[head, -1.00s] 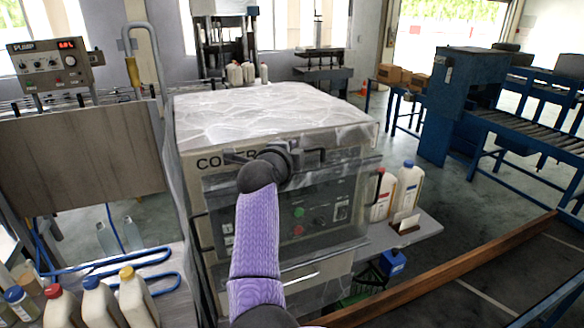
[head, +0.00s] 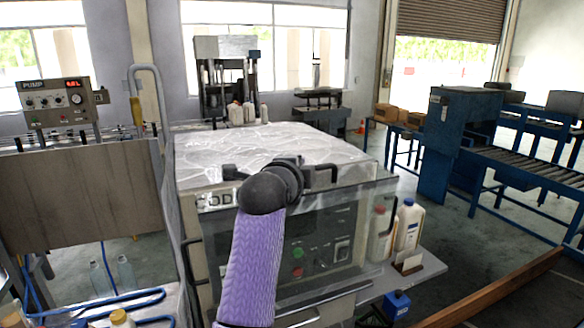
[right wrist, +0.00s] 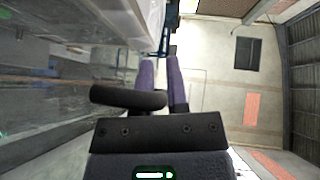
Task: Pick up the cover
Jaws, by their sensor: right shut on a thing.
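The cover (head: 372,192) is a clear panel with a black handle (head: 320,170) along its top, in front of the machine's face. My right gripper (head: 272,182), black at the end of a purple sleeve, is at the handle and hides its middle. In the right wrist view, the right gripper's purple fingers (right wrist: 163,78) point away from the camera, with a black curved bar beside them. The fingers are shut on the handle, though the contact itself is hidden. My left gripper is not in view.
The machine (head: 270,155) has a pale wrinkled top. White bottles (head: 408,225) stand on a side shelf at right, with a blue can (head: 397,303) below. A bench with a pump box (head: 58,102) is at left. A brown beam (head: 490,295) lies at lower right.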

